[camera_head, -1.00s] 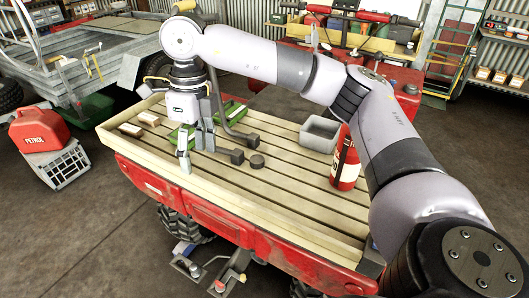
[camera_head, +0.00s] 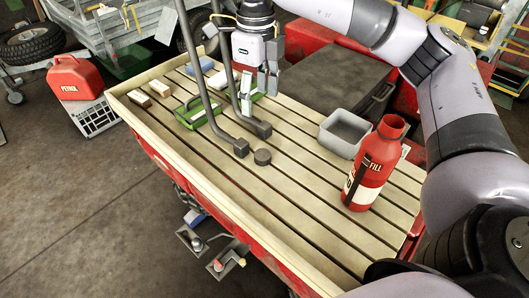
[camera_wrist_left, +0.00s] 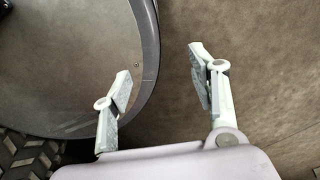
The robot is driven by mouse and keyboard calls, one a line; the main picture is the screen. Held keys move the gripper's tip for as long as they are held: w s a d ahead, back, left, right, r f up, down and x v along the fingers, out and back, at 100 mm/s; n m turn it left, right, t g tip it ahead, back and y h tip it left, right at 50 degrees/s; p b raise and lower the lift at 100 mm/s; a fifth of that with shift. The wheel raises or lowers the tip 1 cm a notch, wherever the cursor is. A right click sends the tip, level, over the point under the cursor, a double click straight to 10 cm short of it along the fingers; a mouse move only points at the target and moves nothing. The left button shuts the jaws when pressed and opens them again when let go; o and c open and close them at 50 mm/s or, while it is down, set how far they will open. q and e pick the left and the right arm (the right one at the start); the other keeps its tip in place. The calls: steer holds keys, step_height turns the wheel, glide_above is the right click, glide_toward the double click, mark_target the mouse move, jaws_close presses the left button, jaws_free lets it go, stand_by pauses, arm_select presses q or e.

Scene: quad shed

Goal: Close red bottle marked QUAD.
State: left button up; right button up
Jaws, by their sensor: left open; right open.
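A red bottle (camera_head: 366,178) with a pale label stands upright on the slatted wooden bed in the head view. "FILL" shows on its shoulder; the lower label is turned aside and I cannot read it. Its neck is at the top, and I cannot tell whether the mouth is open. A small dark round disc (camera_head: 262,157), cap-like, lies on the slats to the bottle's left. My right gripper (camera_head: 260,92) is open and empty above the bed's far part, behind the disc and well left of the bottle. My left gripper (camera_wrist_left: 160,75) is open and empty in the left wrist view.
A grey open bin (camera_head: 343,136) stands just behind the bottle. Two dark bars (camera_head: 222,136) end in blocks beside the disc. A green tray (camera_head: 195,113) and small blocks (camera_head: 149,94) lie at the left. The front slats are clear.

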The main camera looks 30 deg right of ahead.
steer(key=p, duration=0.3)
glide_above(261, 153)
step_height(261, 153, down, 12)
steer(key=shift+r, duration=0.1)
steer(key=shift+f, duration=0.25)
arm_select(q)
steer(key=shift+d+r+b, duration=0.15)
steer(key=shift+d+r, duration=0.1)
steer(key=shift+r, duration=0.4)
steer(key=shift+d+r+b, duration=0.15)
steer(key=shift+d+r, duration=0.05)
steer(key=shift+r, duration=0.4)
arm_select(e)
steer(key=shift+a, duration=0.1)
arm_select(q)
steer(key=shift+a, duration=0.1)
arm_select(e)
steer(key=shift+f, duration=0.1)
steer(key=shift+f+p, duration=0.35)
steer(key=shift+p, duration=0.05)
step_height(261, 153, down, 4)
steer(key=shift+s+r+p, duration=0.1)
steer(key=shift+r+p, duration=0.1)
steer(key=shift+p, duration=0.45)
steer(key=shift+f, duration=0.4)
arm_select(q)
step_height(261, 153, up, 2)
